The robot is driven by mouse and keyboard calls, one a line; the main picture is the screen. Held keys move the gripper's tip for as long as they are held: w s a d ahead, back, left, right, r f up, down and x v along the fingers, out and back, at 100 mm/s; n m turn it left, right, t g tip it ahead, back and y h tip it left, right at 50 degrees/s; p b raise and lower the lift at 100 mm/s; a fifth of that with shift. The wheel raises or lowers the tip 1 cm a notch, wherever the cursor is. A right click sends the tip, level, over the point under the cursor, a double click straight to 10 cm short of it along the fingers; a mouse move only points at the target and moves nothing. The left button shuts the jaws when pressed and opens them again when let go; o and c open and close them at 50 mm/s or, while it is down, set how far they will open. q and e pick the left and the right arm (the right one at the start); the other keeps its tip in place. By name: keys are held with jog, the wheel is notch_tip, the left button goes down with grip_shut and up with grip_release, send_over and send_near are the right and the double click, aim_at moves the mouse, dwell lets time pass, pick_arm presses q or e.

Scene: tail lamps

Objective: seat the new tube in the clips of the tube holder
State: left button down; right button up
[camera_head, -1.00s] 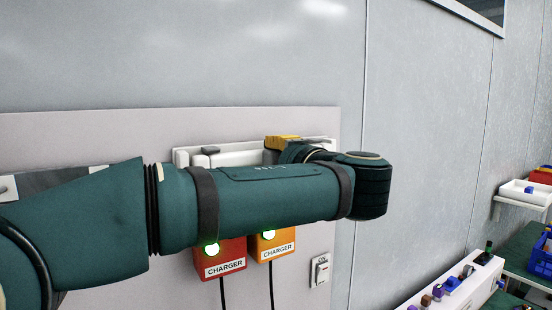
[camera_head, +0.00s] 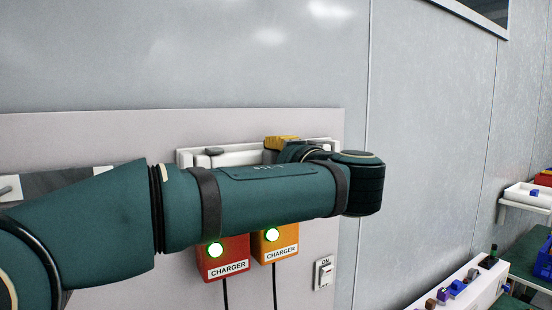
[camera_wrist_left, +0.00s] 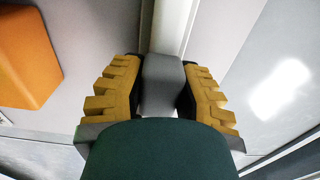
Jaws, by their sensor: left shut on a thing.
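In the left wrist view, the yellow toothed fingers (camera_wrist_left: 162,88) are shut on a grey block (camera_wrist_left: 162,82), which appears to be part of the new tube. A white strip (camera_wrist_left: 172,25) runs on beyond it; I cannot tell tube from holder there. Seating in the clips is hidden. My right gripper is out of view.
A red charger (camera_head: 224,262) and an orange charger (camera_head: 276,247) with lit green lamps hang just below my forearm. A switch (camera_head: 324,271) is to their right. Shelves and a bench with small parts (camera_head: 457,288) stand at the far right.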

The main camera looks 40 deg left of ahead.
pick_arm(q)
jog(key=c, duration=0.7)
grip_release()
jog(key=v, duration=1.2)
